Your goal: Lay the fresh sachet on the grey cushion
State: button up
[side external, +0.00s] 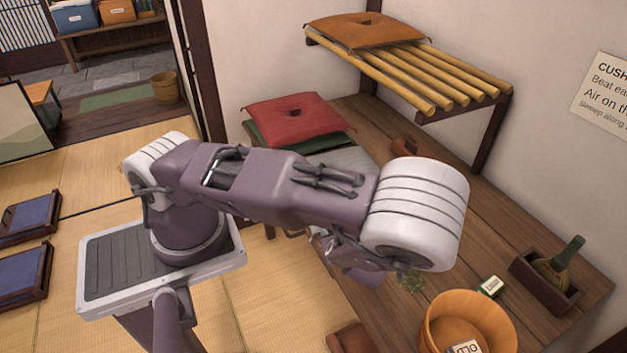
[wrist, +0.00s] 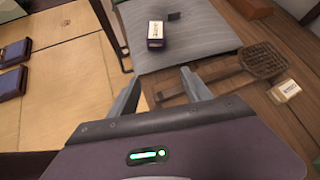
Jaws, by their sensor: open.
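The grey cushion (wrist: 205,42) fills the top middle of the wrist view; in the side view part of it (side external: 345,158) shows behind my arm. A small dark sachet with a pale label (wrist: 156,33) appears to rest on the cushion, near its left side; its print is too small to read. My gripper (wrist: 160,77) is open and empty, its fingertips near the cushion's near edge and apart from the sachet. In the side view my arm hides this sachet. A green and white packet (side external: 491,287) lies beside the wooden tub, and one marked OLD (side external: 465,347) is inside it.
A red cushion (side external: 298,118) is at the back. The slatted rack (side external: 440,85) overhangs the bench. The wooden tub (side external: 440,310) stands in front.

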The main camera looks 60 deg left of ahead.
jog(key=w+d+r+n+g+h, duration=0.1)
jog(key=w+d+r+n+h, duration=0.1)
jog(key=d+r+n+h, duration=1.05)
jog(key=s+d+r, duration=0.1)
jog(key=s+r, duration=0.1)
jog(key=r, duration=0.4)
jog(key=s+d+r, duration=0.2)
jog(key=r, duration=0.4)
jog(key=s+a+r+n+t+y, duration=0.2)
jog(key=s+a+r+n, duration=0.5)
jog(key=s+a, duration=0.3)
jog(key=s, duration=0.3)
jog(key=shift+a+r+t+y, duration=0.35)
jog(key=shift+a+t, duration=0.05)
